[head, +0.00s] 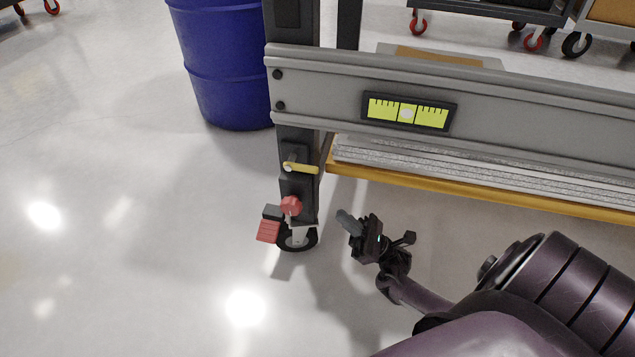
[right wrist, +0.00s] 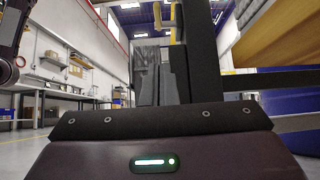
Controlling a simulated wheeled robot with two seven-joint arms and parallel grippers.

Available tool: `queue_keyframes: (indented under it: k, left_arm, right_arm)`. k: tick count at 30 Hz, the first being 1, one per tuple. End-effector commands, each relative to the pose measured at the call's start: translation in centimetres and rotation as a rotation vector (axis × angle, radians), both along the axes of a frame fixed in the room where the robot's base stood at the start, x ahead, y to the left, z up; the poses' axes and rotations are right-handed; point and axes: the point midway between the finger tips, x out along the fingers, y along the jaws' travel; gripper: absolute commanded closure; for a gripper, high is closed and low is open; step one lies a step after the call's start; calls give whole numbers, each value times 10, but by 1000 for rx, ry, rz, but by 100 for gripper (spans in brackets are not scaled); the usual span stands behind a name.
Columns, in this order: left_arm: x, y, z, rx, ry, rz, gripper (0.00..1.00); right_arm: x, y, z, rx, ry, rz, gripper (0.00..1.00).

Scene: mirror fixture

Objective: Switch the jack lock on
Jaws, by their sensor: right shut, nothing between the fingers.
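The fixture's dark leg (head: 298,140) carries a yellow lever (head: 301,168), lying about level and pointing right. Below it are a red knob (head: 291,205) and a red pedal (head: 268,231) beside the caster wheel (head: 298,241). I cannot tell for sure which of these is the jack lock. My right gripper (head: 345,220) is shut and empty, right of the caster and below the yellow lever in the picture, apart from the leg. Its closed fingers (right wrist: 165,84) show in the right wrist view, with the dark leg (right wrist: 203,60) behind them. My left gripper is out of view.
A grey beam (head: 520,100) with a yellow level gauge (head: 408,112) crosses above the gripper. A yellow-edged shelf (head: 480,188) runs low on the right. A blue barrel (head: 222,65) stands behind the leg. The floor to the left is clear.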

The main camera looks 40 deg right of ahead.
Motion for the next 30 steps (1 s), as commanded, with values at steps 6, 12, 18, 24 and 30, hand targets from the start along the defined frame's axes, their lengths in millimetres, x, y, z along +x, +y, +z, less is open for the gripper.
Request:
queue_keyframes:
  k: [6,12,18,24,30]
  left_arm:
    - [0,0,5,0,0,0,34]
    - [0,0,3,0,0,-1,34]
    - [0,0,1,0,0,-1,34]
    - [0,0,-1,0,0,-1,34]
    - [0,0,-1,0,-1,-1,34]
  right_arm:
    - [20,18,29,-2,-3,5,100]
    - [44,38,59,0,-3,5,100]
    - [49,43,87,-1,0,4,100]
    - [49,43,102,1,1,3,100]
    - [49,43,105,2,2,1,100]
